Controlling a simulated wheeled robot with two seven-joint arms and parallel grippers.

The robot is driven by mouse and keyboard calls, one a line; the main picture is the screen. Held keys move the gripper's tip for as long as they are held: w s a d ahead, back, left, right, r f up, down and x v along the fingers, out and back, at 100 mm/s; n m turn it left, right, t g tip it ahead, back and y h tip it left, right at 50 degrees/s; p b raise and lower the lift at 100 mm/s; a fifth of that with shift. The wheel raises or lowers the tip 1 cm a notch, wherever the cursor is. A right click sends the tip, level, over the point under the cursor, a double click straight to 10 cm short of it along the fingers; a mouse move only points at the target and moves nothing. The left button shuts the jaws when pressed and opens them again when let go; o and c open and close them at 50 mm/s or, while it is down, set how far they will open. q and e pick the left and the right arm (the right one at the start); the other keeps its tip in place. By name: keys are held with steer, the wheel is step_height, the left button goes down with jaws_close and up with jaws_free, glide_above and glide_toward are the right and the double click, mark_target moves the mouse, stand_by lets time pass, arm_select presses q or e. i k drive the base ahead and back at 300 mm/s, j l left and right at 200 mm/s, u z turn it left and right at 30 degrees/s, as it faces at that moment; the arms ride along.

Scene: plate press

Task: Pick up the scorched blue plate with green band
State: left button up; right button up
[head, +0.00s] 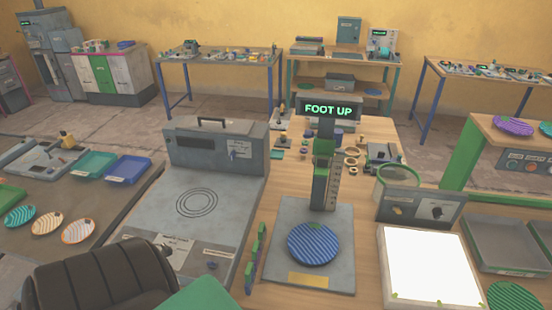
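A round blue plate (313,244) with diagonal stripes lies flat on the grey base (281,258) of the upright gauge in the middle of the bench. A small greenish patch shows at its far edge; I cannot make out a full green band or clear scorching. The column (325,186) with green parts rises just behind the plate, topped by a display (328,109) reading "FOOT UP". Neither of my grippers is in view.
A grey machine (215,147) with ringed bed stands left, a lit white panel (430,268) right. Green-handled pieces (255,258) stand close left of the base. Several patterned plates lie at far left, including an orange one (78,230); a purple plate (513,126) sits at right. A black ribbed seat (105,275) fills the lower left.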

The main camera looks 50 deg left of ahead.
mark_target(310, 243)
steer(key=u, duration=1.1)
